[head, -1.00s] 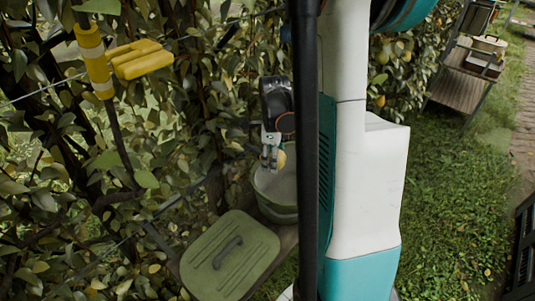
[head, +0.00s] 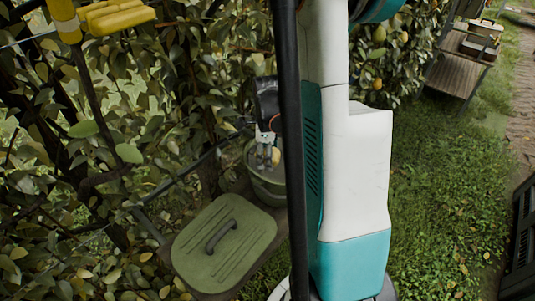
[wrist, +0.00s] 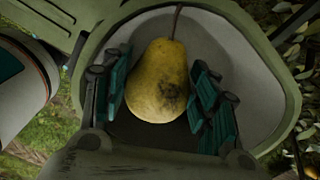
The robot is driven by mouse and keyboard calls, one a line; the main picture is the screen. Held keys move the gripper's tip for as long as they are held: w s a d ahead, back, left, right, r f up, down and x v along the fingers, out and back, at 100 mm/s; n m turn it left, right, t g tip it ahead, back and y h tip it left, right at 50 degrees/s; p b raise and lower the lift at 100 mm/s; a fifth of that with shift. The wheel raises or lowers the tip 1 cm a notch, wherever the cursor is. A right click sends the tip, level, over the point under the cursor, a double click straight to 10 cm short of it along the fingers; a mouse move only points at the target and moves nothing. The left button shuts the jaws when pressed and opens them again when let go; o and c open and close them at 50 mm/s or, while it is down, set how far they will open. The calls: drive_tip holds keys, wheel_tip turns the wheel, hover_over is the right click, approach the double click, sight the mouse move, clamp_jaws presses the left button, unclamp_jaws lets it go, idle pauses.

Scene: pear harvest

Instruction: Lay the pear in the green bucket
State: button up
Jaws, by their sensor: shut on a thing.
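In the wrist view a yellow pear (wrist: 158,82) with a dark blemish and a stem lies between the teal pads of my gripper (wrist: 158,100), which is shut on it. The green bucket (wrist: 284,88) surrounds the pear in that view, with its pale inner wall behind it. In the head view my gripper (head: 266,155) points down at the mouth of the green bucket (head: 268,188). A bit of the pear (head: 276,157) shows at the fingers. The black pole hides the bucket's right side. I cannot tell whether the pear touches the bucket's bottom.
A green lid (head: 222,245) with a dark handle lies on the bench beside the bucket. A yellow-handled tool (head: 115,17) stands at upper left. Leafy branches crowd the left. A wooden cart (head: 458,62) stands at upper right, and a dark crate (head: 522,235) at the right edge. Grass lies open between.

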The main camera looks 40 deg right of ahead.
drive_tip(key=shift+f+b, duration=4.1)
drive_tip(key=shift+f, duration=1.05)
drive_tip(key=shift+f+b, duration=0.7)
drive_tip(key=shift+f, duration=0.6)
drive_tip(key=shift+f, duration=0.3)
drive_tip(key=o, duration=1.3)
wheel_tip(320, 180, up, 12)
drive_tip(key=shift+f, duration=0.1)
